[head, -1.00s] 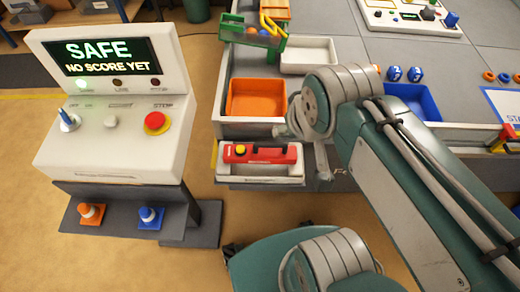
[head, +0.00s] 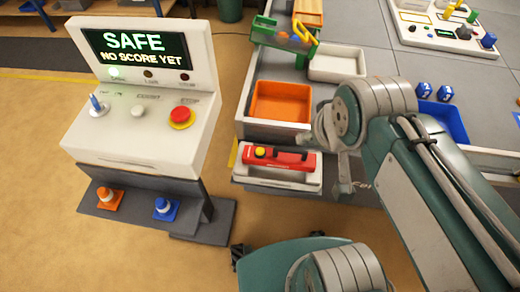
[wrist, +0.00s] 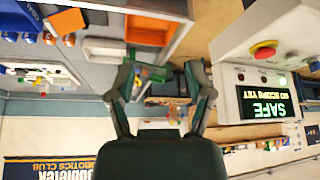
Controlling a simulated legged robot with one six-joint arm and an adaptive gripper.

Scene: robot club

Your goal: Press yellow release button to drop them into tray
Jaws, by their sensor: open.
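A red tool (head: 287,160) with a round yellow button (head: 260,152) on its left end lies in a pale tray (head: 268,182) at the near edge of the table. An orange tray (head: 280,102) sits behind it, with a white tray (head: 337,65) farther back. A green rack (head: 283,38) with a yellow bar and small coloured pieces stands at the back left. My gripper (wrist: 161,85) is open and empty in the wrist view, whose picture is upside down. In the head view my arm hangs right of the red tool, and the fingers are hard to make out.
A scoring console (head: 145,95) reading SAFE, with a red stop button (head: 181,115), stands at the left. A blue tray (head: 445,120) lies right of my arm. Floor is open between console and table.

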